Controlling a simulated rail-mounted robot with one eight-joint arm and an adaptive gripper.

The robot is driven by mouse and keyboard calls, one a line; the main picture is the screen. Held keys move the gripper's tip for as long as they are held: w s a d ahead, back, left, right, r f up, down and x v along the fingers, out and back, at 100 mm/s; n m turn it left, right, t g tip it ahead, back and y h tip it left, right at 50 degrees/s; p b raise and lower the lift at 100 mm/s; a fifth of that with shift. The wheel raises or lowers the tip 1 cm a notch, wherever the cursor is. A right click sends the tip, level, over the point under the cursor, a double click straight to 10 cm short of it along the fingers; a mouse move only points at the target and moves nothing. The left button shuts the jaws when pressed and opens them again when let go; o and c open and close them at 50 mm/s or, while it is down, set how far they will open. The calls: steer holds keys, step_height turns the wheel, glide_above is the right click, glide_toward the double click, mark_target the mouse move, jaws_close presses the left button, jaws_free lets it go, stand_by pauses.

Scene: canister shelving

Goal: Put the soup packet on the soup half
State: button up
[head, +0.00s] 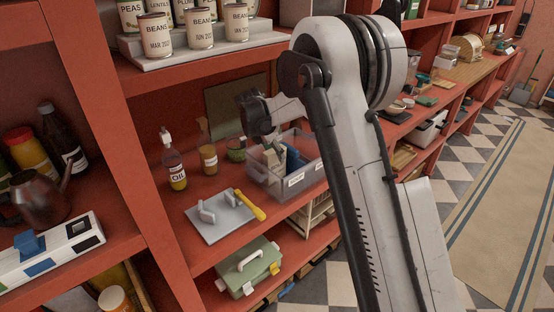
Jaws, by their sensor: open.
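A clear plastic bin (258,179) stands on the middle shelf with two small white labels on its front. Several upright packets (274,158), pale and dark green, are inside it; their print is too small to read. My gripper (257,112) is the dark end of my arm, above and behind the bin's left side, apart from the packets. It is open, and no held object shows. My arm hides part of the bin's surroundings on the right.
An oil bottle (174,165), a brown-filled jar (208,158) and a green jar (235,150) stand left of the bin. A grey board (219,222) with a yellow-handled tool (249,205) lies in front. Bean cans (155,36) stand on the shelf above.

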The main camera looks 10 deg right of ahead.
steer(key=b+v, duration=0.1)
steer(key=v, duration=0.6)
steer(key=shift+s+a+r, duration=0.1)
steer(key=shift+a+r, duration=0.05)
steer(key=shift+r, duration=0.15)
steer(key=shift+s+r, duration=0.15)
steer(key=shift+r, duration=0.1)
steer(key=s+d+r+m+t+y, duration=0.1)
steer(key=s+d+r+m, duration=0.1)
steer(key=s+r+m, duration=0.6)
steer(key=s+d+r+m+t+y, duration=0.1)
steer(key=s+r+m, duration=0.25)
steer(key=s, duration=0.95)
steer(key=s+f+m+t+y, duration=0.2)
steer(key=s+m, duration=1)
steer(key=s, duration=1)
step_height(320, 180, down, 2)
steer(key=shift+d+f+t, duration=0.15)
steer(key=shift+d+t, duration=0.25)
steer(key=shift+t, duration=0.2)
